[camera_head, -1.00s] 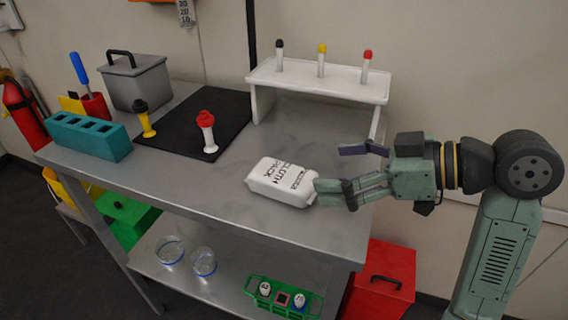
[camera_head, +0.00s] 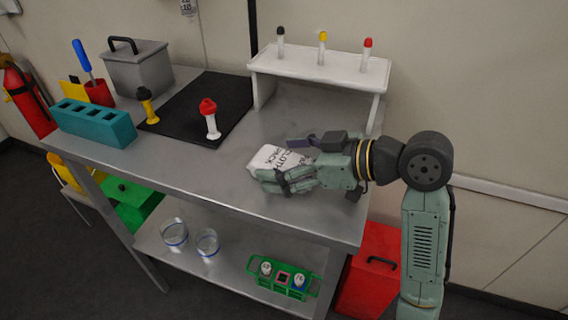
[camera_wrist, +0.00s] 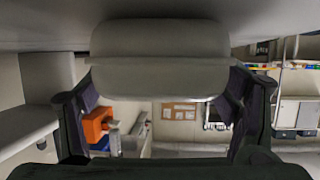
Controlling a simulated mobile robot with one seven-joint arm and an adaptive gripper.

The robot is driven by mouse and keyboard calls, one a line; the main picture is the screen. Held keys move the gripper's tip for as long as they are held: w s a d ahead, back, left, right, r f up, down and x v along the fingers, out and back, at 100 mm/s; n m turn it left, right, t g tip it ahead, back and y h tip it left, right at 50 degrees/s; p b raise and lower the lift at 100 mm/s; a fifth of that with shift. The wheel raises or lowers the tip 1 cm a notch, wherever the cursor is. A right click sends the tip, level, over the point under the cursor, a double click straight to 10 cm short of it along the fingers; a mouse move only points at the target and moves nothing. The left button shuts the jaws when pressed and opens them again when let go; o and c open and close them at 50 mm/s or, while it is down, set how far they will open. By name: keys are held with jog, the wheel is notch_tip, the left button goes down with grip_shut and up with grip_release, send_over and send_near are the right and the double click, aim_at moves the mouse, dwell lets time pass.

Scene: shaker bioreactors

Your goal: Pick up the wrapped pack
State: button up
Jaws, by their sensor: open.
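In the wrist view the pack (camera_wrist: 160,72) fills the upper middle, between the two fingers (camera_wrist: 160,112). The near finger hides part of the pack's front and right end in the head view. I cannot tell whether the fingers touch it.
A white rack (camera_head: 320,68) with several capped tubes stands behind the pack. A red-capped white piece (camera_head: 210,118) and a yellow one (camera_head: 147,105) stand at the black mat (camera_head: 200,105). A teal block (camera_head: 92,123) and grey box (camera_head: 138,75) are at left. Bench left of the pack is clear.

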jog(key=c, duration=1.3)
jog(key=shift+o, duration=0.2)
